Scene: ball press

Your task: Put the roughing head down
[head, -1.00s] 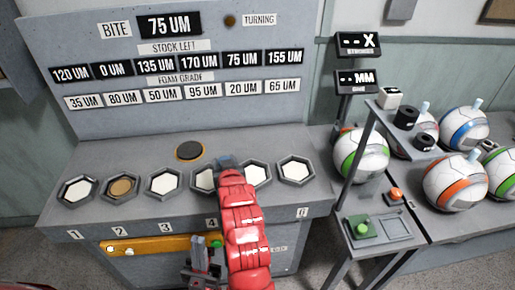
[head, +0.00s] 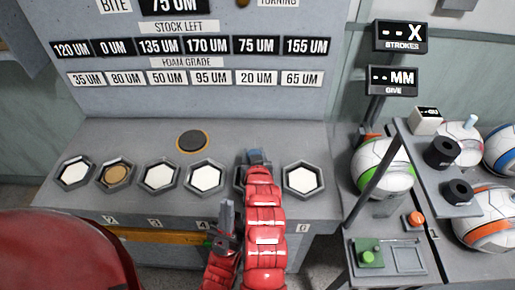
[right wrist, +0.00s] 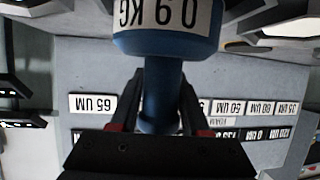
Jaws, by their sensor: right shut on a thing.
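The roughing head is a blue piece with a white "0.9 KG" label (right wrist: 165,40) in the right wrist view. My right gripper (right wrist: 156,100) is shut on its narrow blue stem. In the head view my right gripper (head: 256,158) reaches over the console and mostly covers the fifth hexagonal tray; only a little blue of the head shows there. Contact with the console cannot be told. My left gripper (head: 226,220) is lower, in front of the console's front edge; its finger gap is unclear.
Hexagonal trays with white pads, such as the fourth tray (head: 187,187) and sixth tray (head: 285,188), line the console. The second holds a brown pad (head: 116,174). A dark orange-rimmed disc (head: 193,141) lies behind them. A stand with balls (head: 383,165) is at right.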

